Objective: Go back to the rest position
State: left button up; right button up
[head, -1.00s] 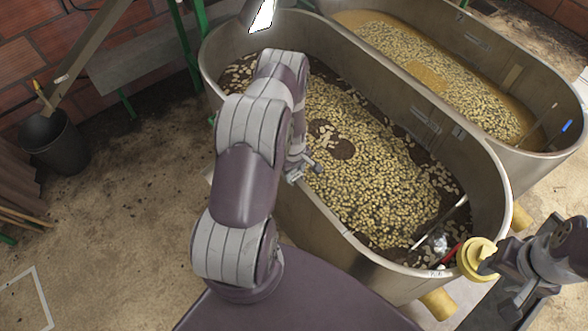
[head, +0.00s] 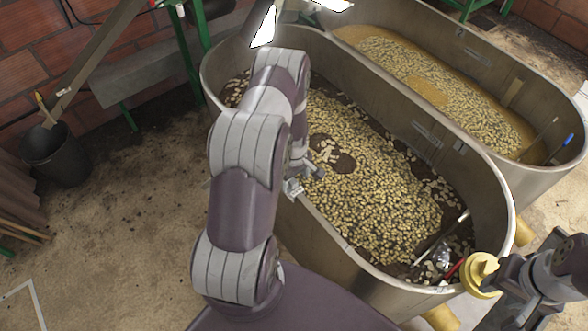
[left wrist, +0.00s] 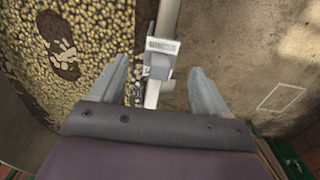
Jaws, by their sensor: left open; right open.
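My left arm rises in the middle of the head view, and its gripper (head: 304,181) hangs at the near side of the front metal tank (head: 358,262). In the left wrist view my left gripper (left wrist: 158,88) is open, with its two grey fingers wide apart. A strip of tank rim with a metal bracket (left wrist: 161,55) shows between and beyond the fingers. I see nothing held; contact with the rim cannot be told. My right gripper is not in view.
The front tank holds pale beans (head: 370,180) in dark liquid. A second tank (head: 545,180) stands behind it. A yellow round part (head: 481,275) on grey machinery is at the lower right. A black bucket (head: 57,153) stands at the left; bare floor (head: 120,215) lies before it.

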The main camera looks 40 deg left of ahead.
pick_arm(q)
notch_tip(320, 180, up, 8)
jog(key=shift+b, duration=0.45)
jog(key=shift+s, duration=0.1)
jog(key=s+d+r+m, duration=0.5)
jog(key=d+r+m, duration=0.2)
jog(key=d+r, duration=0.1)
jog(key=s+d+r+m+t, duration=0.1)
jog(key=s+d+r+m, duration=0.5)
jog(key=d+r+m, duration=0.2)
jog(key=shift+r, duration=0.9)
jog(key=shift+w, duration=0.1)
